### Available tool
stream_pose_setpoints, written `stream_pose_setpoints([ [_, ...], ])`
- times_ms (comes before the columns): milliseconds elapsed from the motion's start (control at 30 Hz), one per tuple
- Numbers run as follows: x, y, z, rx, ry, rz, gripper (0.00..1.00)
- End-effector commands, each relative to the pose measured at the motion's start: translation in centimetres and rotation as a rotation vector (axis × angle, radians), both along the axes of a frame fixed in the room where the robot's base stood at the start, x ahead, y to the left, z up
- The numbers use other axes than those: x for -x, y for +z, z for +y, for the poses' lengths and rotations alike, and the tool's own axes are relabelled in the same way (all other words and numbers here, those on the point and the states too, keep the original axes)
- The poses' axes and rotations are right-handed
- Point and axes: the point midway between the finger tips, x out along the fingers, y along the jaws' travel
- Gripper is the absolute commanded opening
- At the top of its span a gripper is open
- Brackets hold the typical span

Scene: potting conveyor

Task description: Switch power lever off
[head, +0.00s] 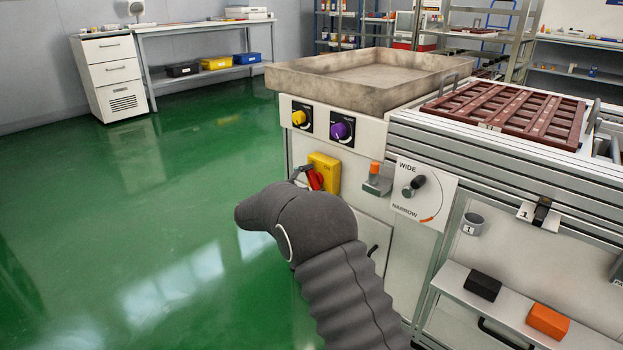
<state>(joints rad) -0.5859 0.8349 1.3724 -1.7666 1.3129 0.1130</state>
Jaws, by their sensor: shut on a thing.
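The red power lever (315,181) sits on a yellow switch plate (328,165) on the front of the white cabinet. It appears tilted, and its lower part is hidden behind my arm. My gripper (303,174) is at the left side of the lever, shut on it. Only a small dark part of the gripper shows; my grey-sleeved wrist hides the rest.
A yellow knob (298,117) and a purple knob (341,130) sit above the switch. An orange-topped part (375,169) and a WIDE/NARROW dial (413,187) are to the right. A stone-coloured tray (290,82) tops the cabinet. Green floor at left is clear.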

Motion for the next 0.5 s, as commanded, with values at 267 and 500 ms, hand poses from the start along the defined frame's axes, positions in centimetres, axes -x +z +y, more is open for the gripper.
stream_pose_setpoints([
  [267,-0.05,0.00,0.00,0.054,0.000,0.042,0.36],
  [500,-0.06,-0.05,0.01,0.062,0.000,0.049,0.36],
])
